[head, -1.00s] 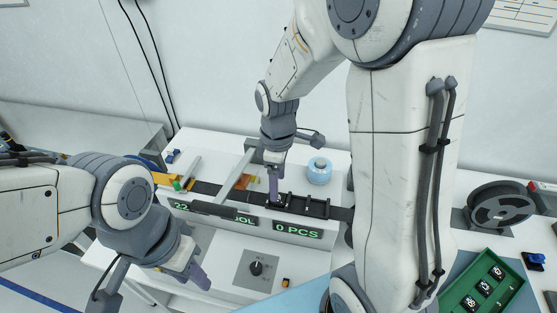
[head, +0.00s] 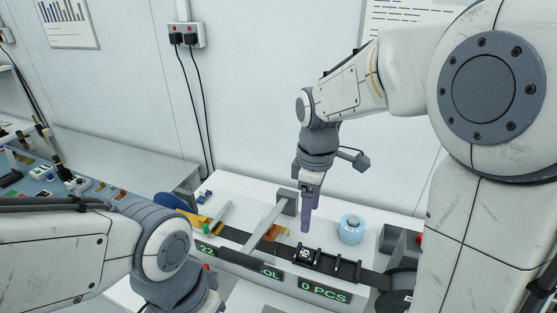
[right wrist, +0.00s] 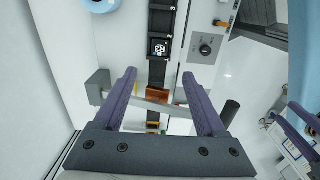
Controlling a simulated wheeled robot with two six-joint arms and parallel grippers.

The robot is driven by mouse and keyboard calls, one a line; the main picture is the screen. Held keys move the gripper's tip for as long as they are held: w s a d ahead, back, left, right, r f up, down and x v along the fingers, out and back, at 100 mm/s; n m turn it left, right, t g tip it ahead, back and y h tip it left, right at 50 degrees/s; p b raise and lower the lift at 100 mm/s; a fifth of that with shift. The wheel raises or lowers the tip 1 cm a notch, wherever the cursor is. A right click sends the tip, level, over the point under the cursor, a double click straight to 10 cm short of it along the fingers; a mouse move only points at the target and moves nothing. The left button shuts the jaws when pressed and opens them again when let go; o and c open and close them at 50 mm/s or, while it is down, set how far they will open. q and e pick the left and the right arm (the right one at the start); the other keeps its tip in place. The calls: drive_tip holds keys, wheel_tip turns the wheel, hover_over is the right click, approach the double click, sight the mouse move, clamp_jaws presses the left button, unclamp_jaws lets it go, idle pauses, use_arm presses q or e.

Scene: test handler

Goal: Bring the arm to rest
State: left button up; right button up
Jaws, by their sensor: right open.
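My right gripper (head: 309,214) is open and empty, fingers pointing down, in the air above the black track. In the right wrist view its two purple fingers (right wrist: 159,75) are spread with nothing between them. A purple finger, apparently my left gripper's, shows at the right wrist view's right edge (right wrist: 301,118).
A grey bar (head: 268,226) crosses the track beside my right gripper. A blue-white roll (head: 351,229) stands behind the track. A dark reel (head: 401,281) is at the right. A blue bench with small items (head: 45,178) is at the far left.

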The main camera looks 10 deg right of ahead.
drive_tip(key=s+f+m, duration=0.1)
drive_tip(key=f+m, duration=0.2)
drive_tip(key=s+d+f+m+t, duration=0.1)
drive_tip(key=s+f+m, duration=0.1)
drive_tip(key=f+m, duration=0.1)
drive_tip(key=s+f+m+t, duration=0.1)
drive_tip(key=f+m, duration=0.2)
drive_tip(key=m, duration=0.1)
drive_tip(key=shift+s+d+m, duration=0.2)
drive_tip(key=shift+d+m, duration=0.1)
drive_tip(key=shift+d, duration=0.05)
drive_tip(key=s+a+n+g+y+b, duration=0.1)
drive_tip(key=s+a+n+b, duration=0.4)
drive_tip(key=s+a, duration=0.8)
drive_tip(key=shift+s+a+n+g, duration=0.35)
drive_tip(key=shift+s+n+g, duration=0.15)
drive_tip(key=shift+n, duration=0.4)
